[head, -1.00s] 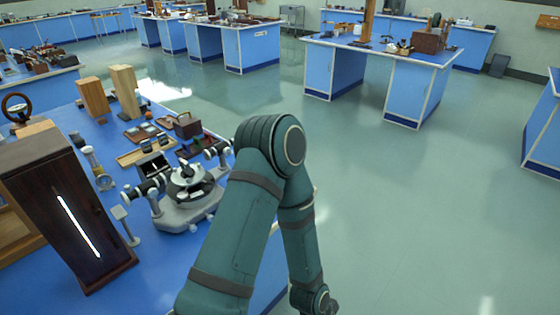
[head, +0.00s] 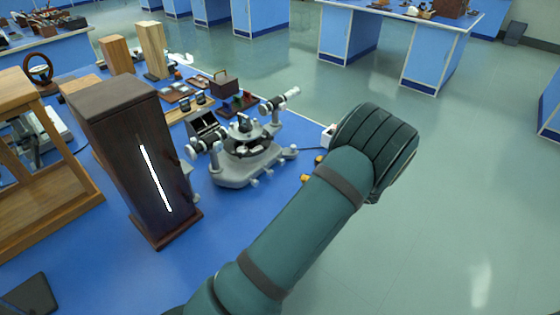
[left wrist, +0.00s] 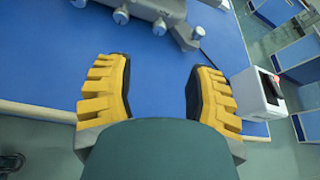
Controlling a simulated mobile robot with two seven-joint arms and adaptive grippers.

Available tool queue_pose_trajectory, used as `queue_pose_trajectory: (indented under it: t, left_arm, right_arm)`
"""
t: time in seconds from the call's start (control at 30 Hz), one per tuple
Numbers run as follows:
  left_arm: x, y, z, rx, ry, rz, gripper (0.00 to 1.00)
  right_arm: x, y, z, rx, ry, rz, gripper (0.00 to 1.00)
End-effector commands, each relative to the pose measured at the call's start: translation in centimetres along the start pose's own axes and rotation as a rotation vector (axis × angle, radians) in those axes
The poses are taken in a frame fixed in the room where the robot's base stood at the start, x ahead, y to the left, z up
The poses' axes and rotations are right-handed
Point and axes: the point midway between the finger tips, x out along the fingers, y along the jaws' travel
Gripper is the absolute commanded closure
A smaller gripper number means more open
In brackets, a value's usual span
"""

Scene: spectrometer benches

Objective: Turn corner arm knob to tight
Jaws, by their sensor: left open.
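The grey spectrometer (head: 238,170) stands on the blue bench, with a round central table, tubes and a base with small knobs. Several pale knobs (head: 268,172) line its near right side; they also show along the base edge in the left wrist view (left wrist: 121,15). I cannot tell which is the corner arm knob or how tight it is. My left gripper (head: 313,169) is mostly hidden behind my arm, with only yellow finger bits showing right of the base. In the left wrist view its yellow fingers (left wrist: 158,88) are apart and empty, short of the knobs.
A white box with a dark switch (left wrist: 258,95) is close to the right finger. A tall dark lamp housing (head: 135,165) with a lit slit stands left of the spectrometer. Wooden blocks (head: 152,50) and small trays (head: 178,92) are behind. Floor lies right of the bench edge.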

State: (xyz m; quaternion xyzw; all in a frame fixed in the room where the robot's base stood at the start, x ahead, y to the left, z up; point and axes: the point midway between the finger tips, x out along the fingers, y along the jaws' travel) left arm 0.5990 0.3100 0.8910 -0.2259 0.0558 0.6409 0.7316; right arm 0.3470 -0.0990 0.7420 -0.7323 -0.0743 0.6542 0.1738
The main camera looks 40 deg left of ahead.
Motion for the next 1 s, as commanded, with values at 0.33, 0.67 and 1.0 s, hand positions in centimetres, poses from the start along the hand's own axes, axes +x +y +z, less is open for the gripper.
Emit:
queue_pose_trajectory:
  t: [0.33, 0.67, 1.0]
  left_arm:
    - [5.4, 0.1, -0.1, 0.0, -0.004, 0.003, 0.46]
    - [11.3, 0.1, 0.0, 0.0, -0.003, 0.003, 0.46]
    - [13.6, 0.1, 0.0, 0.0, -0.001, 0.001, 0.46]
  right_arm:
    - [0.9, 0.4, -0.1, 0.0, 0.004, 0.001, 0.53]
    - [1.8, 0.7, -0.2, -0.001, 0.009, 0.001, 0.53]
    - [2.1, 0.8, -0.2, -0.001, 0.011, 0.001, 0.53]
